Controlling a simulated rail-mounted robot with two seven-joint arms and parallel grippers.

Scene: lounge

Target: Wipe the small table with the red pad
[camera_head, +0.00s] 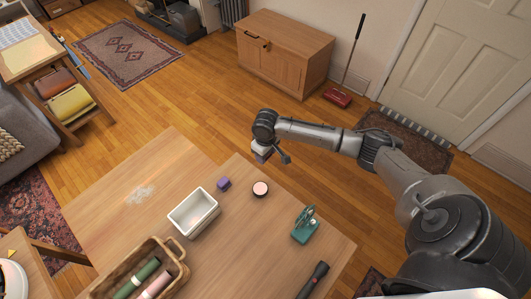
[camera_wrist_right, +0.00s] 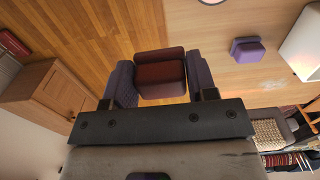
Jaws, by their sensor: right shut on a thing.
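My right gripper (camera_head: 268,155) reaches in from the right in the head view, above the far edge of the wooden tabletop. In the right wrist view its two fingers (camera_wrist_right: 160,78) are shut on the dark red pad (camera_wrist_right: 162,72). The pad is held clear of the table, with floorboards behind it. The wooden table (camera_head: 105,215) carries a pale whitish smudge (camera_head: 140,194) on its left part. The smudge also shows faintly in the wrist view (camera_wrist_right: 284,85). My left gripper is not in view.
A white bin (camera_head: 174,218), a purple block (camera_head: 223,184), a round pink-topped tin (camera_head: 260,189), a teal holder (camera_head: 304,234), a flashlight (camera_head: 314,280) and a basket (camera_head: 100,291) with rolls stand on the table. The tabletop around the smudge is clear.

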